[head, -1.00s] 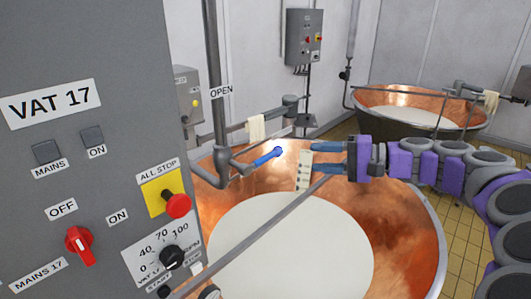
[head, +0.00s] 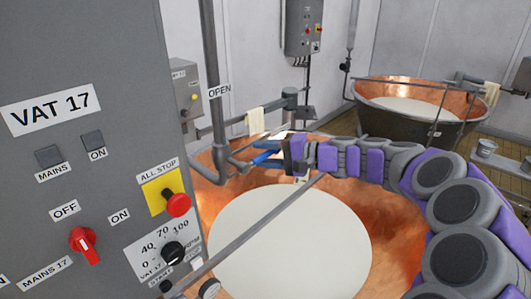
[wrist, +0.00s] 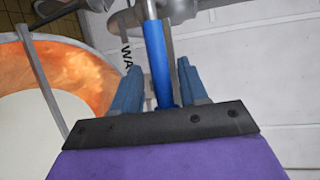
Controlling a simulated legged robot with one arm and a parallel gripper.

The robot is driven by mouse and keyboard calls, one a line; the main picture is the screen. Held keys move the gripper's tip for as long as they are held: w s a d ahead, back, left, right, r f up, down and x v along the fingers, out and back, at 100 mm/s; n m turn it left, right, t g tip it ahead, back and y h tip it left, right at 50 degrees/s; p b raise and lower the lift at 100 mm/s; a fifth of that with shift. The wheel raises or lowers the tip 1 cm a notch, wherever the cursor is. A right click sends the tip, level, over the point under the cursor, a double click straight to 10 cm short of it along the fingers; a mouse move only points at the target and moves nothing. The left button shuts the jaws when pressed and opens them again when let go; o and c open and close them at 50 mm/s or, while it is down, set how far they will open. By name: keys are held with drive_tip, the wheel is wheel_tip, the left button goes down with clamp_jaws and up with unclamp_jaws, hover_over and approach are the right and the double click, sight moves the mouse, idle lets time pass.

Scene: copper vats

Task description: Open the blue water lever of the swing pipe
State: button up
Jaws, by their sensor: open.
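The blue lever (head: 264,158) sticks out from the swing pipe (head: 220,150) above the near vat. In the wrist view the blue lever (wrist: 157,60) runs lengthwise between the two fingers of my gripper (wrist: 155,85), with a gap on each side. My gripper (head: 264,152) is open around the lever in the head view, its blue fingers pointing left toward the pipe. An OPEN label (head: 219,91) is on the upright pipe. The lever's far end is partly hidden by the fingers in the head view.
The grey VAT 17 control panel (head: 60,150) fills the left side. A copper vat (head: 400,240) with white liquid lies below, crossed by a grey bar (head: 255,228). A second vat (head: 400,125) stands back right.

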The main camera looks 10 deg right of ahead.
drive_tip(key=shift+a, duration=1.2)
drive_tip(key=c, duration=0.3)
drive_tip(key=shift+a, duration=0.1)
drive_tip(key=c, duration=0.3)
drive_tip(key=shift+d, duration=0.35)
clamp_jaws()
